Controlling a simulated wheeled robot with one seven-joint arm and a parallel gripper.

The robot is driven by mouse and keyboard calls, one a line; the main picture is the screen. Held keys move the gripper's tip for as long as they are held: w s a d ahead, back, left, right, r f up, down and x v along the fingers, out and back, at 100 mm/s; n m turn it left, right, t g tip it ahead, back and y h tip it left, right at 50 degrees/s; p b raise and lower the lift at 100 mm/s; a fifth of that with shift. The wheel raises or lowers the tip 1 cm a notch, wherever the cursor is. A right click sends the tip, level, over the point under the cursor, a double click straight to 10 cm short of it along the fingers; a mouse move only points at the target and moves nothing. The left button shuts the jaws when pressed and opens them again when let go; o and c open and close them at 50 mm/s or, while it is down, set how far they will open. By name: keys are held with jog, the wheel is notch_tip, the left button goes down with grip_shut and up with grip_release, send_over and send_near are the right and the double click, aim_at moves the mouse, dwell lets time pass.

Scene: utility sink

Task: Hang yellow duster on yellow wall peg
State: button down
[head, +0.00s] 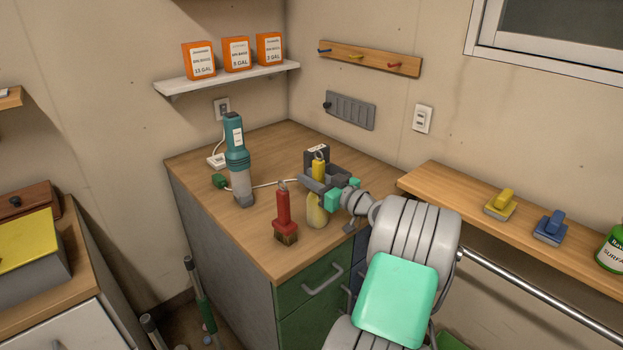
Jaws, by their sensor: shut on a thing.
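The yellow duster (317,212) has a yellow handle with a loop at its top and a pale head at its bottom. It is upright over the wooden counter. My gripper (318,184) reaches in from the right and is shut around its handle, covering the middle. I cannot tell whether the duster's head touches the counter. The yellow wall peg (356,57) is the middle peg on a wooden rail (372,60) on the back wall, between a blue peg (325,51) and a red peg (394,66). The yellow peg is bare.
A red brush (284,212) stands just left of the duster, and a teal power tool (237,160) stands farther left. A dark box-like item (317,159) is behind the duster. A switch panel (350,110) is on the wall below the rail. A right shelf (450,190) holds scrubbers.

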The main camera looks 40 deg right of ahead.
jog(key=shift+r, duration=0.2)
jog(key=shift+f+b, duration=0.25)
jog(key=shift+b, duration=0.1)
jog(key=c, duration=1.2)
grip_release()
jog(key=shift+o, duration=0.2)
jog(key=shift+r, duration=0.1)
